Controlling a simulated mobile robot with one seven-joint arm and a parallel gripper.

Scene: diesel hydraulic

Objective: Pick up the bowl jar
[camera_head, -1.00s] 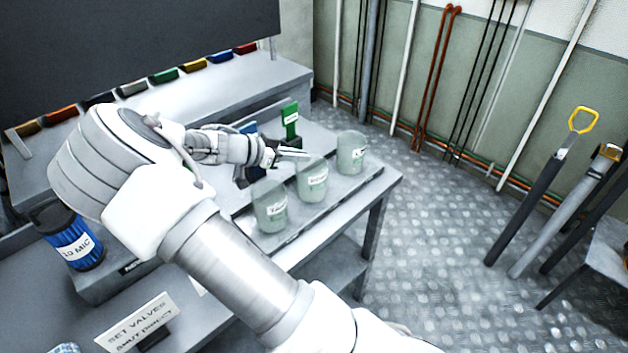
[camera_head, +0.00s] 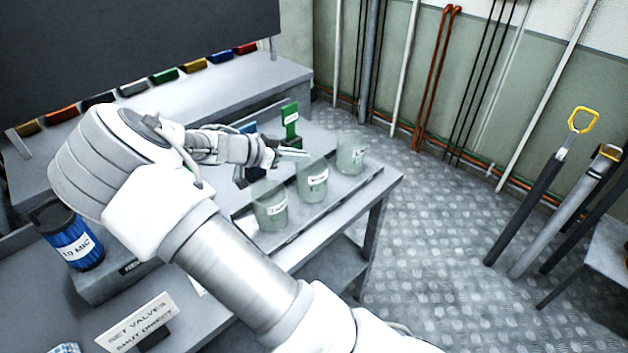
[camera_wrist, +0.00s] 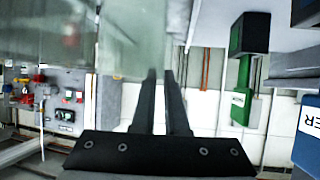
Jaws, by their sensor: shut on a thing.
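Three clear glass jars with white labels and greenish lower parts stand in a row on a tray in the head view: a near jar (camera_head: 271,208), a middle jar (camera_head: 313,183) and a far jar (camera_head: 350,156). The middle jar seems to be the bowl jar, but its label is too small to read surely. My gripper (camera_head: 298,153) reaches its rim from the left. In the wrist view my gripper (camera_wrist: 165,76) has its dark fingers close together, shut at the edge of that jar's glass (camera_wrist: 132,35). The jar appears upright and still at tray level.
A green labelled block (camera_head: 290,125) and a blue one (camera_head: 248,128) stand behind the jars. A blue canister (camera_head: 74,240) and a valve sign (camera_head: 138,322) are at the left front.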

